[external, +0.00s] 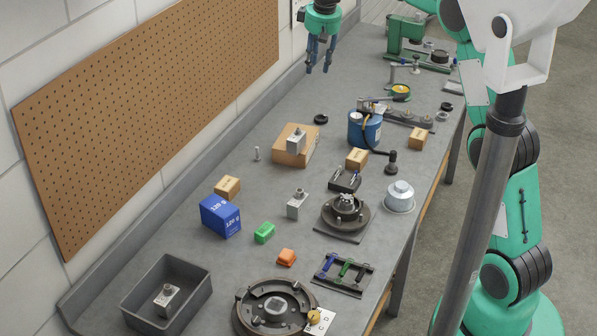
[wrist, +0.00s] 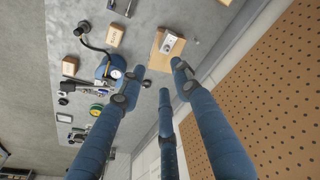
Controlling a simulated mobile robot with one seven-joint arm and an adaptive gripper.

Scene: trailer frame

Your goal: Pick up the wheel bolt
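A small grey bolt-like piece (external: 257,153), which I take for the wheel bolt, stands upright on the workbench (external: 255,260), left of a wooden block (external: 291,150). In the wrist view a tiny pale mark right of the block (wrist: 160,50) may be the same piece, too small to tell. My gripper (external: 319,70) hangs above the far part of the bench near the wall, fingers downward, well apart from the bolt. In the wrist view its blue fingers (wrist: 155,87) are spread with nothing between them.
A pegboard (external: 150,110) covers the left wall. A blue box (external: 220,216), brake parts and a grey bin (external: 197,300) lie nearer. Bare bench surrounds the bolt.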

